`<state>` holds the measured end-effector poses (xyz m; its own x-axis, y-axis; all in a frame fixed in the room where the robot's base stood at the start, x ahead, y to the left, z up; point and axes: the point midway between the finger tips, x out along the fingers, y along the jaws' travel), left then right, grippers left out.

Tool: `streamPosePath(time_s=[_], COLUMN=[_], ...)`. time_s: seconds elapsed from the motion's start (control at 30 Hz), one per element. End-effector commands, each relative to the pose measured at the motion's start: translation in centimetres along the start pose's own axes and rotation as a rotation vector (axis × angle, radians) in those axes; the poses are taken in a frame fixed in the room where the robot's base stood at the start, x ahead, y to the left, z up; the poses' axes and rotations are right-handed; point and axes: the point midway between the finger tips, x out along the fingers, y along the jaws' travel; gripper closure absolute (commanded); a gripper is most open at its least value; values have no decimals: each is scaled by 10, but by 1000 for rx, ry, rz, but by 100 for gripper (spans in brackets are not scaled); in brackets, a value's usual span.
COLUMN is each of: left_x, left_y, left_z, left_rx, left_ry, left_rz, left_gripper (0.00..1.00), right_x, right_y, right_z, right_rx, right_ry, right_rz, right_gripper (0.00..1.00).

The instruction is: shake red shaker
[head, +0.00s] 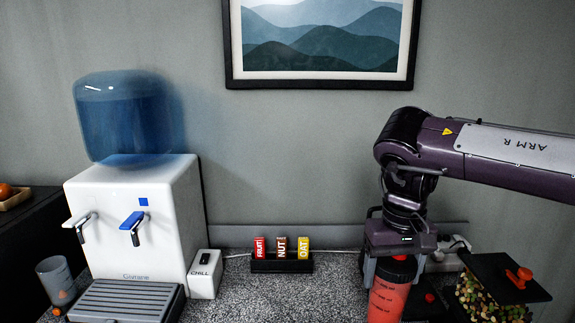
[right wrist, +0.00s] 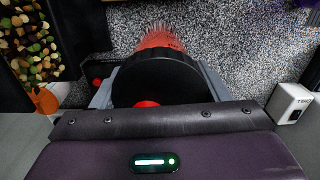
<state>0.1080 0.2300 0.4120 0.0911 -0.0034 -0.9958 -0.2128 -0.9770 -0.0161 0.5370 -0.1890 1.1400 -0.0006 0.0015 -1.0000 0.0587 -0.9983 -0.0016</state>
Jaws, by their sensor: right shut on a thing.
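The red shaker (head: 386,298) is a translucent red bottle with dark markings and a black lid, at the lower right of the head view. My right gripper (head: 397,272) comes down from above and is shut around the shaker's upper part. The shaker looks upright, and its base is cut off by the frame edge, so I cannot tell whether it touches the counter. In the right wrist view the shaker's black lid (right wrist: 158,78) sits between the grey fingers, with its red body (right wrist: 160,40) beyond. My left gripper is not in view.
A white water dispenser (head: 130,225) with a blue bottle stands at left, with a tumbler (head: 55,280) beside it. A small rack of bars (head: 282,262) stands at the wall. A lidded container of nuts (head: 490,300) is right of the shaker. The counter's middle (head: 330,290) is clear.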

Motion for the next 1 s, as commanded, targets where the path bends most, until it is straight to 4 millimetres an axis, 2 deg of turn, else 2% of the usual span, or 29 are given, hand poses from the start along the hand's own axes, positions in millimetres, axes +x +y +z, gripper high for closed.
streamPosePath(time_s=[0.03,0.1,0.17,0.2,0.23,0.27,0.3,0.37,0.4,0.43,0.5,0.57,0.6,0.63,0.7,0.77,0.8,0.83,0.9,0.93,0.97,1.0], left_x=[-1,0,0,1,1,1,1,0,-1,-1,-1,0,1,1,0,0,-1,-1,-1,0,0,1], left_y=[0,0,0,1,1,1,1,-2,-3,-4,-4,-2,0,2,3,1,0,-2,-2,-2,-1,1], left_z=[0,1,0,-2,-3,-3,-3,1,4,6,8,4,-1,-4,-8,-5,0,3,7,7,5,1], left_rx=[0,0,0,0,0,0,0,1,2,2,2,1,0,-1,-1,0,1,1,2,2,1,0], left_ry=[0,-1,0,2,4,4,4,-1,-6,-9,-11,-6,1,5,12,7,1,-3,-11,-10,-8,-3], left_rz=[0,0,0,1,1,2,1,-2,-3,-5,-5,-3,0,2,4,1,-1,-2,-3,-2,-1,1], left_gripper=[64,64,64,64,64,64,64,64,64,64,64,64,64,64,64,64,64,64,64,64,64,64], right_x=[-14,-57,-73,-69,-53,-32,-9,4,0,-13,-57,-73,-69,-53,-9,4,0,-13,-57,-68,-73,-69], right_y=[1,2,3,3,4,4,4,3,2,2,2,2,3,3,3,2,2,2,2,2,2,3], right_z=[-1,-2,-1,0,1,3,3,2,0,-1,-2,-1,0,1,3,2,0,-2,-2,-2,-1,0], right_rx=[28,54,63,63,61,61,60,60,60,60,63,62,60,58,58,58,58,58,62,62,62,60], right_ry=[9,21,12,1,-11,-18,-19,-9,1,10,23,12,2,-10,-19,-8,2,10,23,18,12,2], right_rz=[4,11,9,3,-2,-9,-10,-5,-2,3,10,9,3,-2,-11,-5,-2,3,10,12,9,3], right_gripper=[75,75,75,75,75,75,81,81,81,81,81,81,81,81,81,81,81,81,81,81,81,81])
